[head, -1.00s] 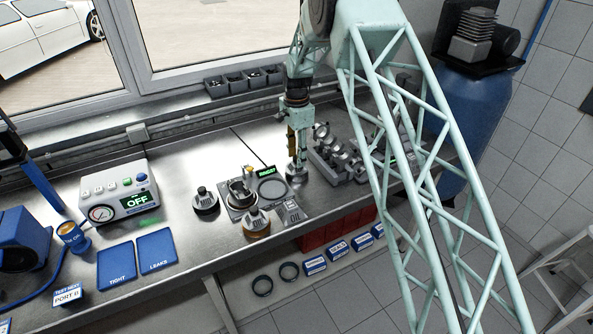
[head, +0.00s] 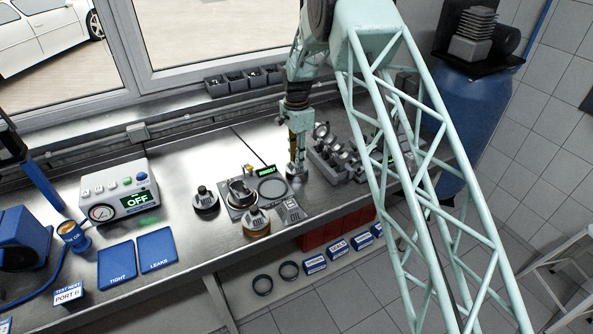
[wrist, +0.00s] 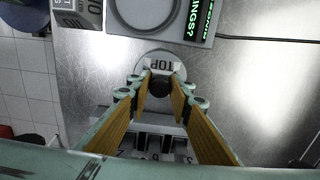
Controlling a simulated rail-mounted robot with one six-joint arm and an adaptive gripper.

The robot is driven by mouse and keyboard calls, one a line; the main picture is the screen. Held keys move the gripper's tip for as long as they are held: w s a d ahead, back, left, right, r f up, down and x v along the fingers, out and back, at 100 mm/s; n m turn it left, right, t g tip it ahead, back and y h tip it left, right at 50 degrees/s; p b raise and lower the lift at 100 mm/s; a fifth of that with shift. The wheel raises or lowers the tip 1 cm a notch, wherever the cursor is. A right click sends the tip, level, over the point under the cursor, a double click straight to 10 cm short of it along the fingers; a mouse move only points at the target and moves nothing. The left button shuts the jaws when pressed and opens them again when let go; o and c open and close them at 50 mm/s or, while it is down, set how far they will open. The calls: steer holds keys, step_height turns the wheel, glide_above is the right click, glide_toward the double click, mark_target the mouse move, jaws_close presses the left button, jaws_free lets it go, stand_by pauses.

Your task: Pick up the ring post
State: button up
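The ring post shows in the wrist view as a dark round knob (wrist: 159,85) in front of a pale round base marked TOP (wrist: 162,64). In the head view its grey base (head: 295,169) stands on the steel bench, right of the ring gauge plate. My gripper (head: 295,160) points straight down over it, and its orange-padded fingers are low at the post. In the wrist view my gripper (wrist: 160,80) has one finger on each side of the knob. The gaps are too small to tell whether the pads touch it.
A grey rack of engine parts (head: 335,155) stands close to the right of my gripper. The bench's front edge is near.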

jaws_close()
steer(key=shift+r, duration=0.1)
steer(key=shift+r+b, duration=0.45)
steer(key=shift+r, duration=4.45)
